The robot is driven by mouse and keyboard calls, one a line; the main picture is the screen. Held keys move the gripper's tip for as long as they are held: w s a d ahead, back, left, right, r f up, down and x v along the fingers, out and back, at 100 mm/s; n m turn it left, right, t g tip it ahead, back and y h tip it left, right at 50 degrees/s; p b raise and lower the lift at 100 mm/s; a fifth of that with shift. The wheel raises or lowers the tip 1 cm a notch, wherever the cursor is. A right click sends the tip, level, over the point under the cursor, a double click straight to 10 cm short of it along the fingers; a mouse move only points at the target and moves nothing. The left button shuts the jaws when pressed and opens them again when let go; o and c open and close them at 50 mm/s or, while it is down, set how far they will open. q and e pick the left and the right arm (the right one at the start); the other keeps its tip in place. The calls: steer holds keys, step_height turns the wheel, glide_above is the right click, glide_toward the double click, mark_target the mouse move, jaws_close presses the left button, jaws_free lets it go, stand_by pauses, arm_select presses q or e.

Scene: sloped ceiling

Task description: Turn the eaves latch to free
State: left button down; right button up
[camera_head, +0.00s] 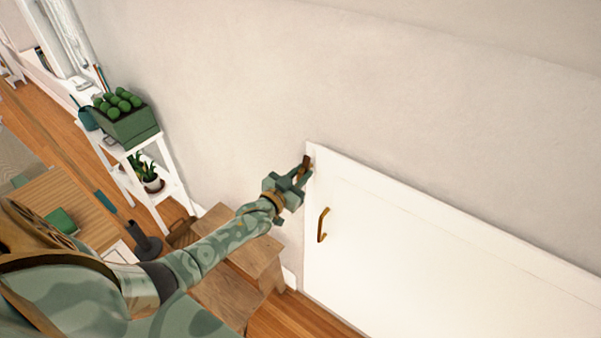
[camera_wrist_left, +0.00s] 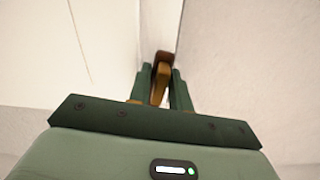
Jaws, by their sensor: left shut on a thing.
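The eaves latch (camera_head: 306,161) is a small brown piece at the upper left corner of the white eaves door (camera_head: 420,255). My left gripper (camera_head: 300,174) reaches it from the left and is shut on it. In the left wrist view the latch (camera_wrist_left: 162,72) stands between the two green fingers of the gripper (camera_wrist_left: 162,90), brown at the top with a tan face below. The door looks closed and carries a brass handle (camera_head: 322,225) to the right of and below the gripper. My right gripper is not in view.
A wooden step stool (camera_head: 245,255) stands below my left arm, beside the door. A white shelf (camera_head: 170,185) with a green crate (camera_head: 130,126) and a potted plant (camera_head: 148,178) stands against the wall at left. The area in front of the door's right part looks clear.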

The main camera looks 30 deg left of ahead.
arm_select(q)
steer(key=shift+n, duration=0.7)
steer(key=shift+f+n, duration=0.1)
steer(key=shift+n, duration=0.2)
steer(key=c, duration=1.5)
jaws_free()
